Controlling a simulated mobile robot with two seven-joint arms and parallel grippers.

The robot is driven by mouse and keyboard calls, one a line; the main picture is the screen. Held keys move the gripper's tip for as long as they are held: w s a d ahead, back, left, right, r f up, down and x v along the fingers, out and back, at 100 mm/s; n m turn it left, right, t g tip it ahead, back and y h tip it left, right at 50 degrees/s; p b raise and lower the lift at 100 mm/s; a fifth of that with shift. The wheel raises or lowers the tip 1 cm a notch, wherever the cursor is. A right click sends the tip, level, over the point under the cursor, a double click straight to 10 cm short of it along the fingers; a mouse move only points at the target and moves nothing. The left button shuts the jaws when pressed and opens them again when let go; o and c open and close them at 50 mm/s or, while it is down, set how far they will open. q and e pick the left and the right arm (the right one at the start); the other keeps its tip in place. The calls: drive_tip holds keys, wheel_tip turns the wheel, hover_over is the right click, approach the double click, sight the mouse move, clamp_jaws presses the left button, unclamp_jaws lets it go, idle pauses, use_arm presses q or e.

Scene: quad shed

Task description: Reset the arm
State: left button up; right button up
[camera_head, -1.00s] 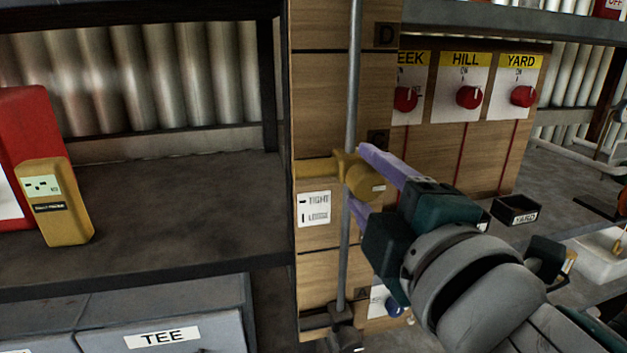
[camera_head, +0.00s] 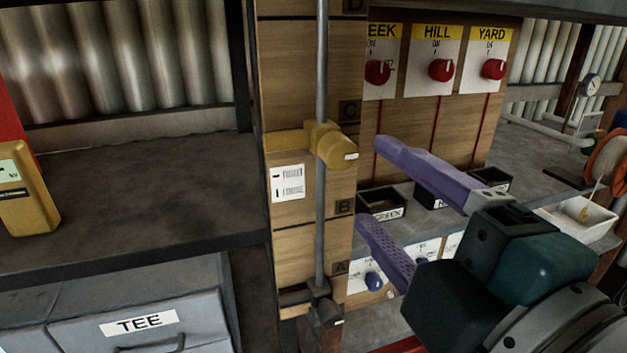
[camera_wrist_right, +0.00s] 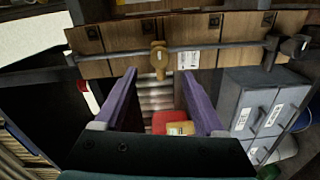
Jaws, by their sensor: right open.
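My right gripper (camera_head: 385,200) is open and empty, its two purple fingers spread apart in the head view. It is to the right of the yellow clamp (camera_head: 338,146) and apart from it. The clamp sits on an upright grey rod (camera_head: 321,210) in front of a wooden board (camera_head: 295,235), between the letters C and B. In the right wrist view the clamp (camera_wrist_right: 158,60) is beyond the gap between the fingers (camera_wrist_right: 165,90). A tight/loose label (camera_head: 288,182) is on the board below the clamp's arm. My left gripper is not in view.
Red knobs on panels, including HILL (camera_head: 441,70) and YARD (camera_head: 493,69), are behind. Small black trays, one marked CREEK (camera_head: 383,204), stand behind the fingers. At left are a dark shelf (camera_head: 140,190), a yellow meter (camera_head: 25,195) and a TEE drawer (camera_head: 150,325).

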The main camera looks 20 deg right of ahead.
drive_tip(key=shift+s, duration=0.5)
